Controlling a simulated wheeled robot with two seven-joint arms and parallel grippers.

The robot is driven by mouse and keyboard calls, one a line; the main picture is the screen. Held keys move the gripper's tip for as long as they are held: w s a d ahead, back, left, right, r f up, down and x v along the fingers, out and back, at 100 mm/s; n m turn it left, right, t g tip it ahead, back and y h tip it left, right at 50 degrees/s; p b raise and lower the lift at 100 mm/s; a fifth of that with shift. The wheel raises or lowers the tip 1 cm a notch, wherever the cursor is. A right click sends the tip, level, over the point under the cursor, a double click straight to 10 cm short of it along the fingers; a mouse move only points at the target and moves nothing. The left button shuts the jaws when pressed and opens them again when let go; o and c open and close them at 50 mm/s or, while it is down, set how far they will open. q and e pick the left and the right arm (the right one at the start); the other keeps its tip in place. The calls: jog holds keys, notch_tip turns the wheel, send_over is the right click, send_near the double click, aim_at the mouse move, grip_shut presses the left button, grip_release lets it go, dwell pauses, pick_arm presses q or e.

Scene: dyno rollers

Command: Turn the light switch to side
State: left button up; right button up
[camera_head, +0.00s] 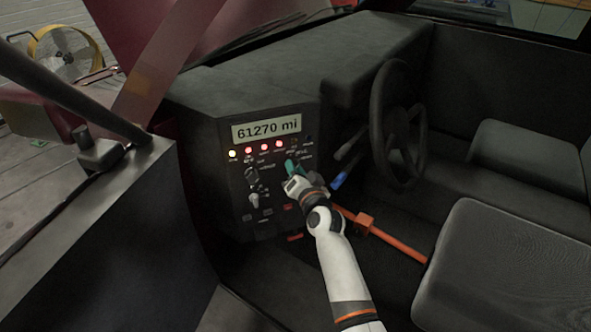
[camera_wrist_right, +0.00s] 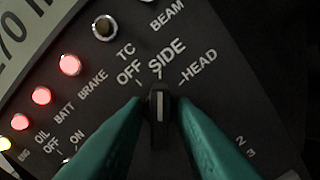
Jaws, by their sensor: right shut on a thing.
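The light switch (camera_wrist_right: 160,105) is a small black rotary knob with a white line, on the dark dash panel. Its labels OFF, SIDE and HEAD fan out above it in the right wrist view. The white line points straight up in that view, toward the tick under SIDE (camera_wrist_right: 167,58). My right gripper (camera_head: 292,168) reaches the upper right of the panel in the head view. Its green fingers (camera_wrist_right: 159,115) are shut on the knob, one on each side. In the head view the fingers hide the knob. My left gripper is not in view.
The panel has a mileage display (camera_head: 266,128), a row of lit lamps (camera_head: 264,147) and other knobs (camera_head: 252,174). A steering wheel (camera_head: 397,125) with stalks stands to the right. An orange lever (camera_head: 385,238) and a seat (camera_head: 505,265) lie to the right of my arm.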

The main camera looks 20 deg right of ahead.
jog(key=o, duration=0.7)
jog(key=shift+s, duration=0.15)
jog(key=s, duration=1.1)
jog(key=shift+s+d, duration=0.3)
jog(key=shift+s, duration=0.1)
